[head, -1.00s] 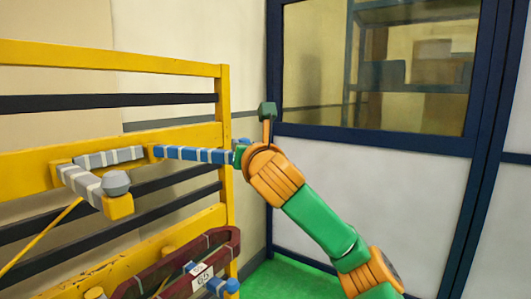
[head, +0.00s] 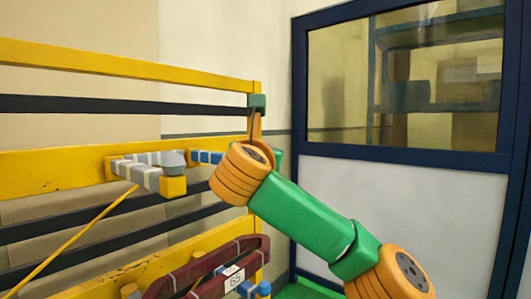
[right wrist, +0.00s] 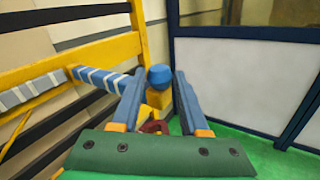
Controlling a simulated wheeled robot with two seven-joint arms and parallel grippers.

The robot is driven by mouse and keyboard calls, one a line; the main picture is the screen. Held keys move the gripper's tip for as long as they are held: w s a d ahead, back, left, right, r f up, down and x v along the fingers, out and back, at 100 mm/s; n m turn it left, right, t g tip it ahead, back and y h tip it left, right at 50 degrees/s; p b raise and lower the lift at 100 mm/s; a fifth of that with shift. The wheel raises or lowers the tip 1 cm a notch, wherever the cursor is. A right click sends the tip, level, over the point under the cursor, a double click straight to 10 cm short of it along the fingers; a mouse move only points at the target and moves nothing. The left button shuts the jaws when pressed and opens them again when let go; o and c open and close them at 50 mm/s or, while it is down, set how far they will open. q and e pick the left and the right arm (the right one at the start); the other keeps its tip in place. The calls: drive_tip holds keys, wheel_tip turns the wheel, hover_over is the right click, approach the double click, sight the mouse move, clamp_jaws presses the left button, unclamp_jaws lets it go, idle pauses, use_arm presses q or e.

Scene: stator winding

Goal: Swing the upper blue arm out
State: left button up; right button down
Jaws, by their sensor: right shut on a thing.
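The upper blue arm (head: 207,157) is a blue bar with white bands on the yellow frame. In the head view only a short piece shows; my right arm hides the rest. In the right wrist view the banded bar (right wrist: 100,80) runs from the left to an upright yellow end piece topped by a blue ball knob (right wrist: 160,77). My right gripper (right wrist: 159,80) has one finger on each side of this knob end and is shut on it. In the head view my right forearm hides the fingers. My left gripper is not in view.
A grey banded arm (head: 148,177) with a grey knob sits left of the blue arm. Below are a maroon coil (head: 190,272) with a white label and a lower blue knob (head: 264,289). A blue-framed glass partition (head: 400,160) stands at the right.

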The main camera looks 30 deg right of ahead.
drive_tip(key=shift+f, duration=0.1)
drive_tip(key=c, duration=0.7)
unclamp_jaws()
drive_tip(key=shift+w+a, duration=0.1)
drive_tip(key=shift+a, duration=0.1)
drive_tip(key=b+v, duration=0.3)
drive_tip(key=v, duration=0.4)
